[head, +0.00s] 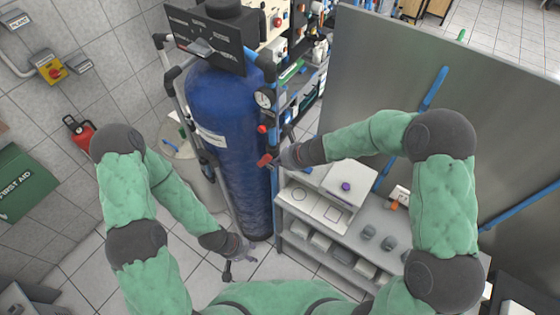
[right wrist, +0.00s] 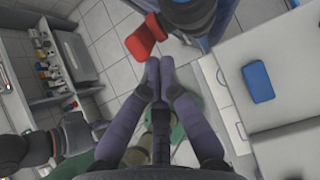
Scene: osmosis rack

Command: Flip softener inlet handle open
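A red handle (head: 264,160) sits at the right side of the tall blue softener tank (head: 232,130). In the right wrist view the red handle (right wrist: 143,38) projects from a dark fitting (right wrist: 190,12) just beyond my fingertips. My right gripper (head: 284,159) is beside the handle in the head view. In the right wrist view its two fingers (right wrist: 160,68) are together with nothing seen between them; a small gap seems to separate them from the handle. My left gripper (head: 240,258) hangs low near the tank's foot, away from the handle; its finger opening is unclear.
A grey bench (head: 345,236) with a white device (head: 347,184) stands right of the tank. A large grey panel (head: 400,75) rises behind it. A small red part (head: 262,128) and a gauge (head: 264,98) sit above the handle. Floor left of the tank is partly open.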

